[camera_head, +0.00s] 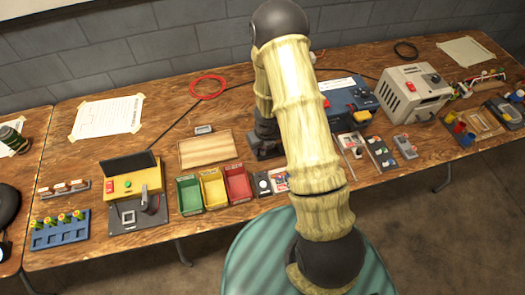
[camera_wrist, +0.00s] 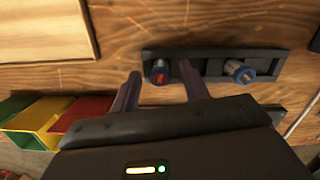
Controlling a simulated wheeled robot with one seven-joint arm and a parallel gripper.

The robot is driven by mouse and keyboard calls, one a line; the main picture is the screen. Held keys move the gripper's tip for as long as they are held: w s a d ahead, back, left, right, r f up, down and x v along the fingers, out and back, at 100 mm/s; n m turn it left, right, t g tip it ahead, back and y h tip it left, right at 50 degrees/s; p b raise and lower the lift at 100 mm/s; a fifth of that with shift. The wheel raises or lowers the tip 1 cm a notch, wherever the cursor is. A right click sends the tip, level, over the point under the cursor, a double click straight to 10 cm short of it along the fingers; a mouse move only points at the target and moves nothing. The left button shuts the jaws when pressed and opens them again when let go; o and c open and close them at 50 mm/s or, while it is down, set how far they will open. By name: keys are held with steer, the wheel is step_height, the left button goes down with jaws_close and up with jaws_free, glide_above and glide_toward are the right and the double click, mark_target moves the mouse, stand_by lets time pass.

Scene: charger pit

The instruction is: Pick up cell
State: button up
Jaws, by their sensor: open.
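In the wrist view a black slotted holder (camera_wrist: 215,53) lies on the wooden table. It holds two round cells. One cell (camera_wrist: 160,76) has a blue-grey rim and a red mark on its end. The other cell (camera_wrist: 241,72) has a blue rim and a pale centre, farther right in the holder. My gripper (camera_wrist: 160,69) is open, its two fingers on either side of the red-marked cell in this view. I cannot tell whether they touch it or how far down they reach. In the head view my arm hides most of this area.
Green, yellow and red bins (camera_head: 239,184) stand left of my arm, with a wooden board (camera_head: 207,149) behind them. A blue rack (camera_head: 60,232) with several small cells is at the far left. A blue machine (camera_head: 350,97) and a grey box (camera_head: 414,94) stand right of my arm.

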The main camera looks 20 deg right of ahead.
mark_target(263, 149)
jaws_close()
steer(key=shift+r, duration=0.1)
step_height(263, 149, up, 10)
steer(key=p, duration=1)
steer(key=shift+a+n, duration=0.1)
steer(key=shift+n, duration=0.2)
steer(key=shift+w+a+n, duration=0.2)
steer(key=shift+n, duration=0.4)
steer(key=shift+w+n, duration=0.1)
steer(key=shift+n, duration=0.2)
